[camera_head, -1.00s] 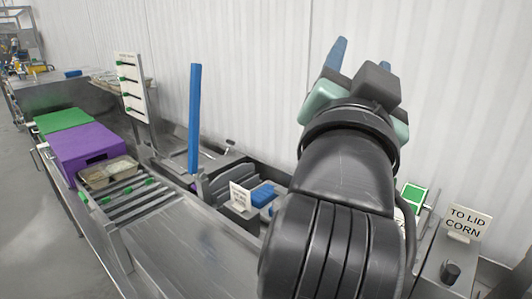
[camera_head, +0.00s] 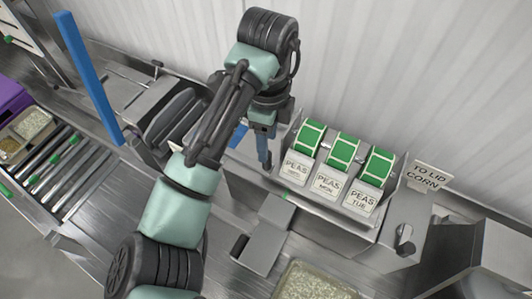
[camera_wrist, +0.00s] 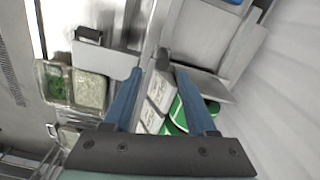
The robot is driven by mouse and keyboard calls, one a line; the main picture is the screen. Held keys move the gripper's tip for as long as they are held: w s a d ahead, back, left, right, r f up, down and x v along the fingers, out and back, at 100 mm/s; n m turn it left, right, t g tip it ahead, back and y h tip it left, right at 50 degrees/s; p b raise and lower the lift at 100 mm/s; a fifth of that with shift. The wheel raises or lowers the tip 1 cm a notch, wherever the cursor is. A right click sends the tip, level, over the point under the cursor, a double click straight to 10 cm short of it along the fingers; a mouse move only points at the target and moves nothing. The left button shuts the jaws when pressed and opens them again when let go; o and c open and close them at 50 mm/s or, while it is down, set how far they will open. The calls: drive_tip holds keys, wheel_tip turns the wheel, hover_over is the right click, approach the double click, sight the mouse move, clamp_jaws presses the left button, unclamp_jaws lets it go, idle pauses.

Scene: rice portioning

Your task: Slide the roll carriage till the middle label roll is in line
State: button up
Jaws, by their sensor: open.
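The roll carriage (camera_head: 330,217) is a grey metal holder with three green-and-white label rolls side by side. The middle label roll (camera_head: 343,151) stands behind a card reading PEAS MON. The left roll (camera_head: 309,137) has a PEAS card with a small second line, and the right roll (camera_head: 378,167) a PEAS TUE card. My gripper (camera_head: 265,163) points down just left of the carriage, its blue fingers apart. In the wrist view my gripper (camera_wrist: 160,72) is open, with a grey knob (camera_wrist: 163,58) showing between or beyond the fingertips. Whether they touch it cannot be told.
A metal plate (camera_head: 266,238) lies in front, left of the carriage's middle. A food tray (camera_head: 312,282) is at the bottom edge. A TO LID CORN sign (camera_head: 429,175) and dark knob (camera_head: 404,240) stand right. A blue post (camera_head: 88,75) and roller conveyor (camera_head: 65,175) are left.

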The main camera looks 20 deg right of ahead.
drive_tip(key=f, duration=0.2)
drive_tip(key=f+p, duration=0.1)
drive_tip(key=f, duration=0.2)
drive_tip(key=f+p, duration=0.1)
drive_tip(key=f, duration=0.2)
drive_tip(key=shift+w+f, duration=0.2)
drive_tip(key=shift+w, duration=0.05)
clamp_jaws()
idle(1.0)
